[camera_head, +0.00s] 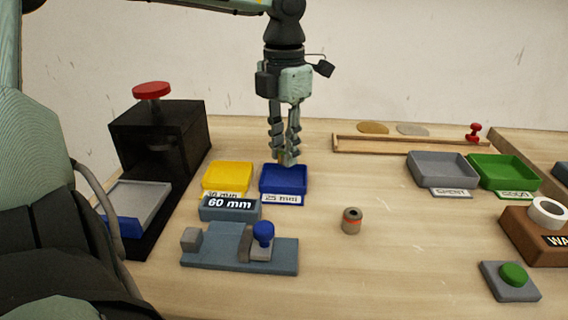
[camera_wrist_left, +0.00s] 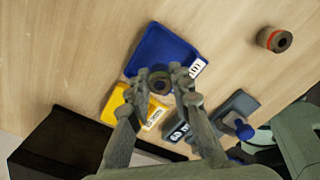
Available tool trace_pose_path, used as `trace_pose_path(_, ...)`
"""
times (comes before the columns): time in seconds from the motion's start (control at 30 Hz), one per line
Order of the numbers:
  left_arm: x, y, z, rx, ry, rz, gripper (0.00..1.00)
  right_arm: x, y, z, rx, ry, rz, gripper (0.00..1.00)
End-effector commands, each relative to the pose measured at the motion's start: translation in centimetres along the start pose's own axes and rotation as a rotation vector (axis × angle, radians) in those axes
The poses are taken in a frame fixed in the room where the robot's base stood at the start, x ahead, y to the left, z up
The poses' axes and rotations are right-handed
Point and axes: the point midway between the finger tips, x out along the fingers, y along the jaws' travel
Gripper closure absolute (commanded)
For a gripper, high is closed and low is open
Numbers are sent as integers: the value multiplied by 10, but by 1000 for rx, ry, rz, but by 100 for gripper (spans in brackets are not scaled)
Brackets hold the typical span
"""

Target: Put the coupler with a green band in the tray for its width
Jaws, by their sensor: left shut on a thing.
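My left gripper (camera_head: 287,158) is above the blue tray (camera_head: 283,192) labelled 25 mm, its fingers pointing down. It is shut on a small round coupler, mostly hidden by the fingers in the head view. In the left wrist view the coupler (camera_wrist_left: 160,81) shows end-on between the fingertips, in front of the blue tray (camera_wrist_left: 157,46); its band colour cannot be told clearly. The yellow tray (camera_head: 228,176) is just left of the blue one, its label partly hidden. My right gripper is not in view.
A coupler with an orange-red band (camera_head: 351,221) stands alone on the table. A gauge (camera_head: 230,254) with a 60 mm display (camera_head: 230,209) is in front of the trays. A black press (camera_head: 160,140) stands left. Grey (camera_head: 442,170) and green (camera_head: 504,172) trays are at right.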

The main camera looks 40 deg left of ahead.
Motion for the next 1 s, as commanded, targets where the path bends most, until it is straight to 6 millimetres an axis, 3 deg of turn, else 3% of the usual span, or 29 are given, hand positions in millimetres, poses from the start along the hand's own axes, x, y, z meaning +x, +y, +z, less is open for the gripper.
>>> trace_pose_path(0.3,38,0,-1,-1,2,-2,100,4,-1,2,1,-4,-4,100)
trace_pose_path(0.6,40,0,-1,-1,0,-1,100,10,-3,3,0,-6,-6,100)
trace_pose_path(0.83,42,0,-1,-1,0,-1,100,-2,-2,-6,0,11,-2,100)
trace_pose_path(0.87,42,0,-1,-1,0,-1,78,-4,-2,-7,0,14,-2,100)
trace_pose_path(1.0,41,0,-1,-1,0,-1,61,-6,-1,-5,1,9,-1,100)
